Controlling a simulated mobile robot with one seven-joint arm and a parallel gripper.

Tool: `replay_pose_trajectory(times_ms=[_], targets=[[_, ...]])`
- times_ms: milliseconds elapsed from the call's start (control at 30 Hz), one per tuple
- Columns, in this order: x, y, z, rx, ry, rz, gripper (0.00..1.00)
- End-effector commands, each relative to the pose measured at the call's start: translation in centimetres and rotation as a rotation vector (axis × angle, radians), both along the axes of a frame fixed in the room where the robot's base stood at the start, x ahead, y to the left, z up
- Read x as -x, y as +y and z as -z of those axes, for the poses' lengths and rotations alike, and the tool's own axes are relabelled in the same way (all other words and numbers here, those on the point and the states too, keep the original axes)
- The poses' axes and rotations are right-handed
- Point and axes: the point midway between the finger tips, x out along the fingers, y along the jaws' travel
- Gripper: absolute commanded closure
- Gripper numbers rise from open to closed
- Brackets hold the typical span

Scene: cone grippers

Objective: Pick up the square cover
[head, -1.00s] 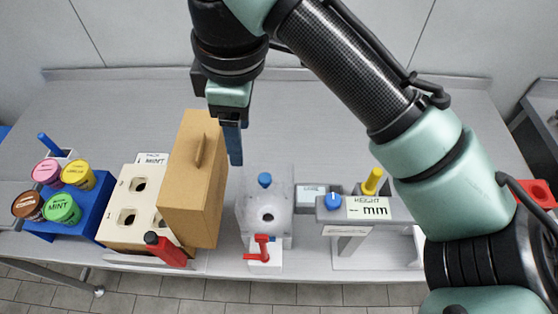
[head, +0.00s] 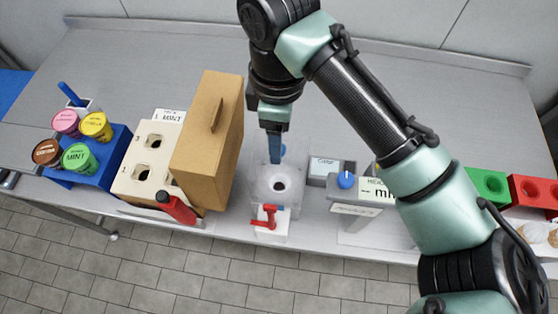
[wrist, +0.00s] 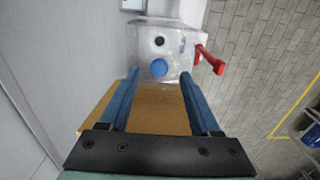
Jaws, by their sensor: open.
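The square cover (head: 262,189) is a clear, whitish square piece with a dark round hole and a blue knob (head: 283,152). It sits near the front edge of the table. In the wrist view the cover (wrist: 178,45) lies ahead of my fingers, with its blue knob (wrist: 159,67) between the fingertip lines. My gripper (head: 275,158) has blue fingers pointing down behind the hole, in front of part of the knob. In the wrist view my gripper (wrist: 160,76) is open with nothing between its fingers. Whether the fingertips are level with the knob is unclear.
A tall tan box (head: 208,140) with a handle stands close to the left of my gripper. A red tap (head: 265,215) is at the cover's front. A height stand (head: 360,197) stands to the right. The back of the table is clear.

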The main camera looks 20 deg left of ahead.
Motion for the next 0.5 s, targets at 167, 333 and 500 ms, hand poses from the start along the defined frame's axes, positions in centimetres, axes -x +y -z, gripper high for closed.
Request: replay_pose_trajectory(times_ms=[167, 333, 500], targets=[[0.0, -0.1, 2.4, 0.001, 0.002, 0.003, 0.36], [-0.1, -0.1, 3.4, 0.001, 0.000, 0.002, 0.36], [-0.1, 0.0, 3.4, 0.000, -0.001, 0.002, 0.36]])
